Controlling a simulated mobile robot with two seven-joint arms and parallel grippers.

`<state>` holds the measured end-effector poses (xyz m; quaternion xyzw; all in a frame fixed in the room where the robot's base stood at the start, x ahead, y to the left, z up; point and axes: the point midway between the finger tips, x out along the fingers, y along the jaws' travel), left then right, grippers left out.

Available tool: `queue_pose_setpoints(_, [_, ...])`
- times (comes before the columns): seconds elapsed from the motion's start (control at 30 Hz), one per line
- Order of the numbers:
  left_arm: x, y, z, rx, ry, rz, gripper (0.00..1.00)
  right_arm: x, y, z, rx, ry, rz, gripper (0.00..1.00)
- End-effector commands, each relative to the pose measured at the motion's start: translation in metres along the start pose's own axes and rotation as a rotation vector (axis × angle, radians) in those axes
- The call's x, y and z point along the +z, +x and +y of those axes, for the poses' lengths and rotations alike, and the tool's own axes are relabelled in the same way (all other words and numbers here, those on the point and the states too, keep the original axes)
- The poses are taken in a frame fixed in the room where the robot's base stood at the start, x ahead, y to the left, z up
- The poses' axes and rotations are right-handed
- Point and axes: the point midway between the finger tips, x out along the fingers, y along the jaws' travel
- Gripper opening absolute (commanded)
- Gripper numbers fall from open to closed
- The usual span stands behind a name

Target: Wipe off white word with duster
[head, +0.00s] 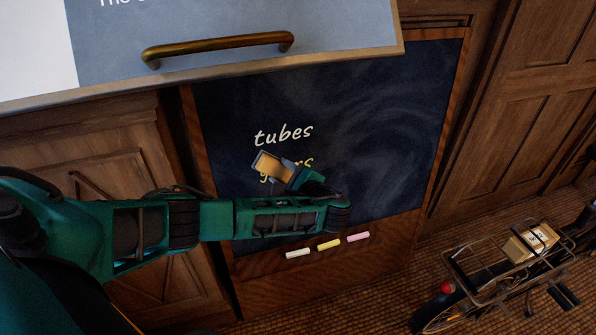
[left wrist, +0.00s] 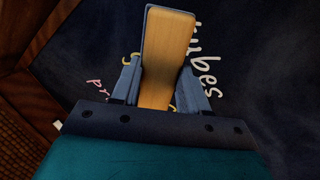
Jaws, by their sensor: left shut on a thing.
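The white word "tubes" (head: 284,134) is written on the dark chalkboard (head: 385,120) and is whole in the head view. It also shows at the right in the left wrist view (left wrist: 204,62). My left gripper (head: 288,172) is shut on the duster (head: 270,164), which has a wooden back and a dark edge. The duster (left wrist: 167,55) sits between the fingers in the left wrist view. It is just below the white word and covers part of a yellow word (head: 306,162). I cannot tell whether the duster touches the board. My right gripper is not in view.
A pink word (left wrist: 98,90) is partly visible in the left wrist view. White (head: 298,253), yellow (head: 329,244) and pink (head: 358,237) chalks lie on the ledge below the board. A panel with a brass handle (head: 220,46) overhangs the top. A bicycle (head: 500,262) stands at right.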

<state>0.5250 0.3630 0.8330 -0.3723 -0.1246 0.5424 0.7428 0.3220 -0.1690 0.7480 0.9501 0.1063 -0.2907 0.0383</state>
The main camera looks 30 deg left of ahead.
Motion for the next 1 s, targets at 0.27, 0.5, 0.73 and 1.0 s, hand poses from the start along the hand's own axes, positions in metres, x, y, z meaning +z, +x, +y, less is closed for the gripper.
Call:
queue_pose_setpoints(0.27, [0.041,0.010,0.003,-0.166,0.035,0.076,0.20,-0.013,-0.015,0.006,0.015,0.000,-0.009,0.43])
queue_pose_setpoints(0.5, [0.060,0.010,0.001,-0.246,0.044,0.114,0.20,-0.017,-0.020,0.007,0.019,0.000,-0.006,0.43])
queue_pose_setpoints(0.73, [0.061,0.017,0.000,-0.264,0.044,0.120,0.20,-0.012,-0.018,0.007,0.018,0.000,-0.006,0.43])
queue_pose_setpoints(1.0, [0.057,0.043,-0.005,-0.263,0.043,0.119,0.20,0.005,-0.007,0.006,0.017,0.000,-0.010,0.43])
